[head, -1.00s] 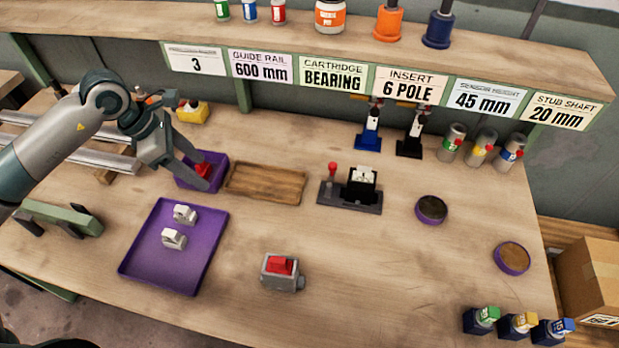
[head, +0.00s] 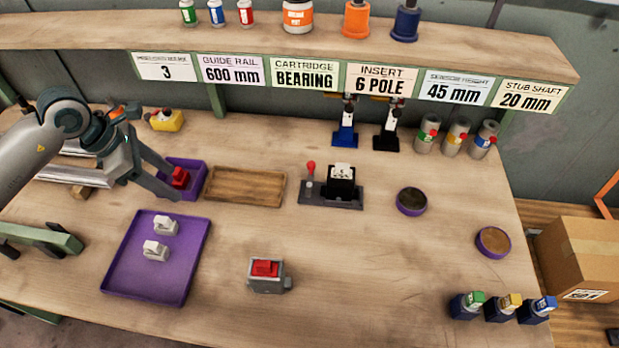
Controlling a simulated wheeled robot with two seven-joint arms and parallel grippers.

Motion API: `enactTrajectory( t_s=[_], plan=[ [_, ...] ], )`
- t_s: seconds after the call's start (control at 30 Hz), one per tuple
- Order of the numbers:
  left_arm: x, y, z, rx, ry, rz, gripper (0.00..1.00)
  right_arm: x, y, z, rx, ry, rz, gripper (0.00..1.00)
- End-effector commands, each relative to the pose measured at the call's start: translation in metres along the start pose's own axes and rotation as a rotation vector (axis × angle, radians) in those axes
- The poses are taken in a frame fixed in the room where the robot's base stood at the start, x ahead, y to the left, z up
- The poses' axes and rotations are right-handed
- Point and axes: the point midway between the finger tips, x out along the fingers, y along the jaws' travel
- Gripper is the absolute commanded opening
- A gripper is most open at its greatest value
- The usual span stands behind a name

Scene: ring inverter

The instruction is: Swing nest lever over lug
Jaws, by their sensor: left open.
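The nest is a dark fixture (head: 341,184) in the middle of the table, with a white part (head: 343,170) seated on its top. Its lever (head: 310,171) has a red knob and stands upright at the fixture's left side, apart from the white part. The lug is too small to make out. My left gripper (head: 175,183) is open at the left, well away from the nest. Its fingers are at the left side of a small purple bin (head: 196,184) that holds a red piece (head: 180,176); I cannot tell whether they touch it. My right gripper is not in view.
A wooden tray (head: 232,201) lies between bin and nest. A purple tray (head: 122,274) holds two white parts. A grey box with a red top (head: 265,283) stands in front. Two round purple dishes (head: 411,211) are right of the nest. Table in front of the nest is clear.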

Motion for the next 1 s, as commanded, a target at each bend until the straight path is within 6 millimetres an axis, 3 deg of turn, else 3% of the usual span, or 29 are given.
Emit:
enactTrajectory(
  t_s=[0.03, 0.23, 0.53, 1.0],
  plan=[
    [0.000, 0.000, 0.000, 0.000, 0.000, 0.000, 0.46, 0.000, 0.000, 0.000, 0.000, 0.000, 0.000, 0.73],
    [0.002, 0.001, 0.003, -0.026, -0.002, -0.001, 0.00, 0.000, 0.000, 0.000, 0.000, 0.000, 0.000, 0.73],
    [0.014, 0.009, 0.022, -0.228, -0.011, -0.011, 0.00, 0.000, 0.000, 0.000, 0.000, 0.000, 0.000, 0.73],
    [0.046, 0.022, 0.079, -0.778, -0.012, -0.045, 0.00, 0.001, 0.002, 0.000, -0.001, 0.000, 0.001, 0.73]
  ],
)
